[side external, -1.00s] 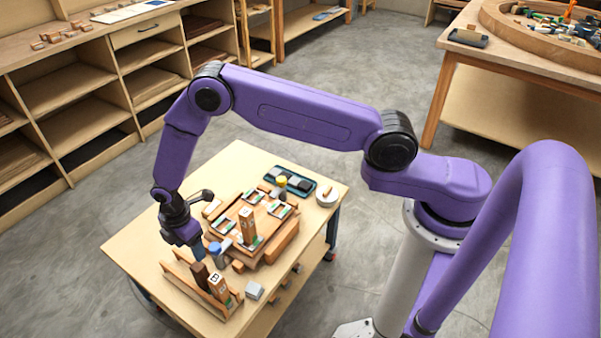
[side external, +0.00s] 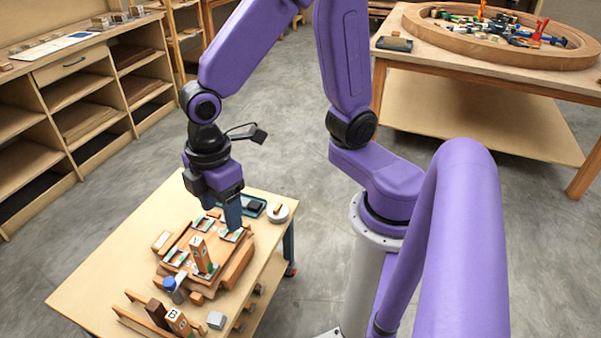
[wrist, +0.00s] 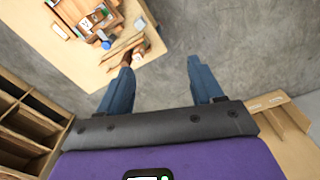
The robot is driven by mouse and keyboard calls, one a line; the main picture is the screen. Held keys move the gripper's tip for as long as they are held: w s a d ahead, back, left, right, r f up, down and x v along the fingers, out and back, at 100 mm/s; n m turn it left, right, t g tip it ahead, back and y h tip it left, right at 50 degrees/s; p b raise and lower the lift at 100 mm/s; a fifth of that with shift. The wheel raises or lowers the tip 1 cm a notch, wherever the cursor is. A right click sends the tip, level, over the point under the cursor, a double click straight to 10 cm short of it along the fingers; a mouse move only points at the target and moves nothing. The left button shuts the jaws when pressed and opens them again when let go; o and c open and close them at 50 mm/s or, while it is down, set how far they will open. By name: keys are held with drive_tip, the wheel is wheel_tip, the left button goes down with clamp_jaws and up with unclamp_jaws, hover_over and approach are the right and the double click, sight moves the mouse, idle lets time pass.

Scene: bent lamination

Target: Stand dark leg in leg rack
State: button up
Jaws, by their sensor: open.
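The dark leg (side external: 157,312) is a dark brown block standing upright at the leg rack (side external: 135,322), a pair of long wooden rails at the table's near left. A lighter leg marked B (side external: 177,320) stands just right of it. Whether the dark leg is fully seated is too small to tell. My gripper (side external: 233,222) is open and empty, raised well away from the rack, and in the side view it overlaps the back of the wooden assembly. In the wrist view my gripper (wrist: 160,66) has its blue fingers wide apart with grey floor between them; the rack (wrist: 118,52) lies beyond the left finger.
A wooden assembly (side external: 238,262) with an upright light leg (side external: 200,255) fills the table's middle. A blue-capped bottle (side external: 172,288), a grey block (side external: 216,320), a dark tray (side external: 254,207) and a round white dish (side external: 278,212) are nearby. The table's left part is clear.

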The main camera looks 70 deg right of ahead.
drive_tip(key=s+d+r+m, duration=0.1)
drive_tip(key=s+d+r, duration=0.2)
drive_tip(key=s+d, duration=0.7)
drive_tip(key=shift+s+m, duration=0.3)
drive_tip(key=shift+s, duration=0.6)
